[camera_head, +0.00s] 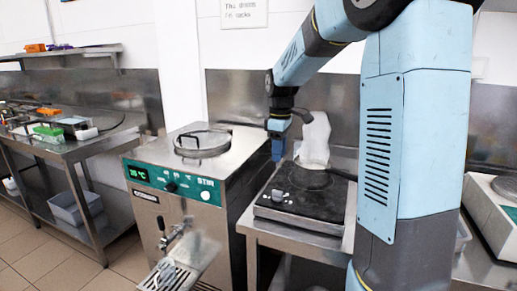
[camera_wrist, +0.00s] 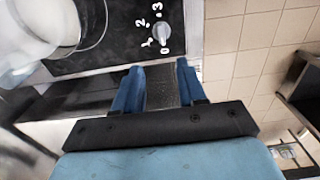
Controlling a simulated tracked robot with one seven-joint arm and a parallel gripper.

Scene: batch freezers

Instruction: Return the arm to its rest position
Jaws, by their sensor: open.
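My arm reaches in from the right in the head view, bent over the hot plate. My gripper (camera_head: 278,150) points down above the hot plate's back left part, beside a whitish translucent jug (camera_head: 315,138). In the wrist view my gripper (camera_wrist: 158,68) has its two blue fingers apart, with nothing between them. The black hot plate (camera_head: 285,213) stands on a steel table, and its numbered knob (camera_wrist: 162,33) shows beyond the fingers. The jug (camera_wrist: 18,68) is partly cut off at the wrist view's left edge. Part of the hot plate is hidden behind my arm.
A steel machine (camera_head: 148,205) with a green STIR panel and a round lid stands left of the hot plate. A white device (camera_head: 497,215) stands at right. A cluttered steel table (camera_head: 75,150) is far left; tiled floor is open before it.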

